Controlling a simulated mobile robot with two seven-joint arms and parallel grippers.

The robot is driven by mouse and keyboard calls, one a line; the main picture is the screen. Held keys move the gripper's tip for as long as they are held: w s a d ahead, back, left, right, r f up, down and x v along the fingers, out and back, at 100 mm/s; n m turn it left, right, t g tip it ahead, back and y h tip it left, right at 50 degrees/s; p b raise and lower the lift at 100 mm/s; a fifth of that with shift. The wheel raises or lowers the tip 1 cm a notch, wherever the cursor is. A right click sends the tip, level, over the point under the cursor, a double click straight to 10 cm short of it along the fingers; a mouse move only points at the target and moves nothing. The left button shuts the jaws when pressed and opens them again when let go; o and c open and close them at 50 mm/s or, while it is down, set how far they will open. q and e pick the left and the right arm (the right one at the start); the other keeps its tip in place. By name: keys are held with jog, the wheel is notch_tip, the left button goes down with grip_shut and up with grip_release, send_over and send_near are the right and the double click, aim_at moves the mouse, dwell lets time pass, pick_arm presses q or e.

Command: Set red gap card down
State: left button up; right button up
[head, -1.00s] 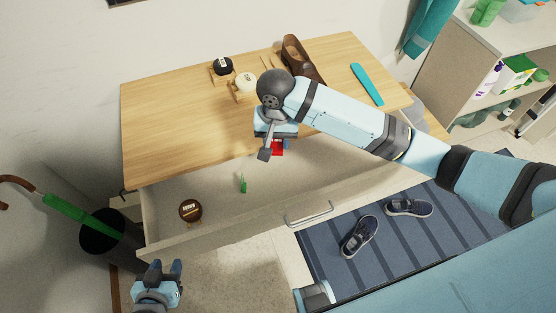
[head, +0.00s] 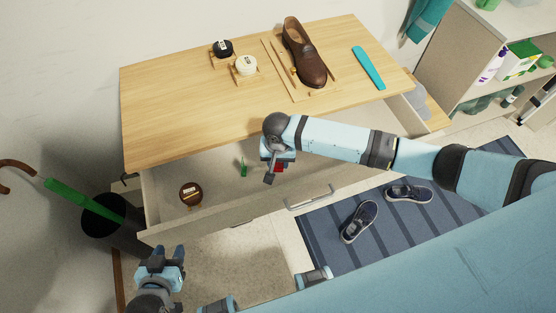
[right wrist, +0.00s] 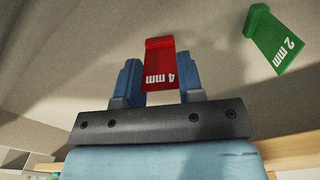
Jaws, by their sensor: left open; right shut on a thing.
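The red gap card (right wrist: 160,62), marked "4 mm", is between the fingers of my right gripper (right wrist: 160,85) in the right wrist view. In the head view my right gripper (head: 275,170) is over the open drawer, with a bit of red showing beside it. I cannot tell whether the card touches the drawer floor. A green card (right wrist: 278,40), marked "2 mm", stands in the drawer; it also shows in the head view (head: 243,170). My left gripper (head: 162,255) is open and empty, in front of the drawer at the lower left.
The open drawer (head: 165,222) also holds a round brown tin (head: 190,192). On the wooden top (head: 180,110) are a brown shoe (head: 303,55), a black-lidded jar (head: 222,48), a white-lidded jar (head: 245,67) and a teal strip (head: 369,68). Dark shoes lie on the striped mat (head: 330,245).

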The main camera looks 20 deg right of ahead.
aim_at(278, 169)
jog(key=shift+f, duration=0.2)
jog(key=o, duration=0.9)
jog(key=shift+f, duration=0.15)
notch_tip(278, 169, up, 12)
jog(key=shift+r, duration=0.2)
